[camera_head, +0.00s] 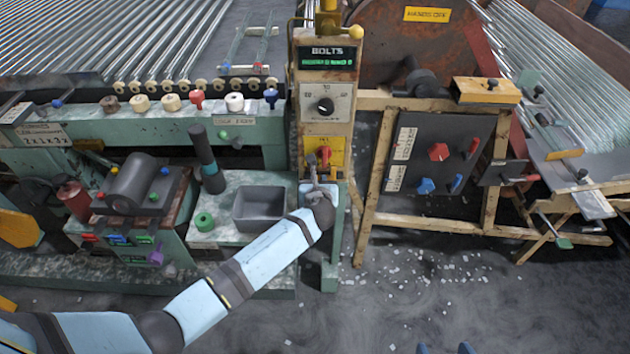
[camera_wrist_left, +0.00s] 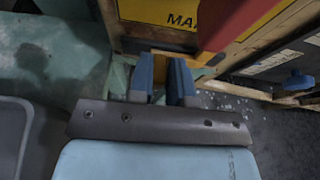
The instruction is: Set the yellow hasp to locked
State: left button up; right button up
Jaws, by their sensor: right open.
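A yellow panel (camera_head: 341,160) with a red handle (camera_head: 324,155) is on the front of the BOLTS post. My left gripper (camera_head: 317,187) is just below this panel. In the left wrist view, the yellow panel (camera_wrist_left: 150,12) and red handle (camera_wrist_left: 225,22) lie beyond the fingers. The left fingers (camera_wrist_left: 161,80) stand slightly apart, with a yellowish strip showing between them; I cannot tell whether they grip it. My right gripper (camera_head: 444,349) shows only its two separated fingertips at the bottom edge.
A wooden frame (camera_head: 384,165) carries a dark board (camera_head: 432,135) with red and blue knobs to the right. The floor in front is open, with scattered pale bits.

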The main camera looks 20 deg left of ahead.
pick_arm(q)
jog(key=o, duration=0.4)
jog(key=shift+d, duration=0.25)
jog(key=shift+c, duration=0.2)
pick_arm(e)
jog(key=shift+d, duration=0.1)
jog(key=shift+r, duration=0.1)
pick_arm(q)
jog(key=p+v, duration=0.2)
jog(key=v, duration=1.1)
jog(key=shift+s+r+p, duration=0.2)
jog(key=shift+s+p, duration=0.1)
jog(key=shift+s, duration=0.05)
pick_arm(e)
jog(key=shift+r, duration=0.5)
pick_arm(q)
jog(key=shift+f, duration=0.1)
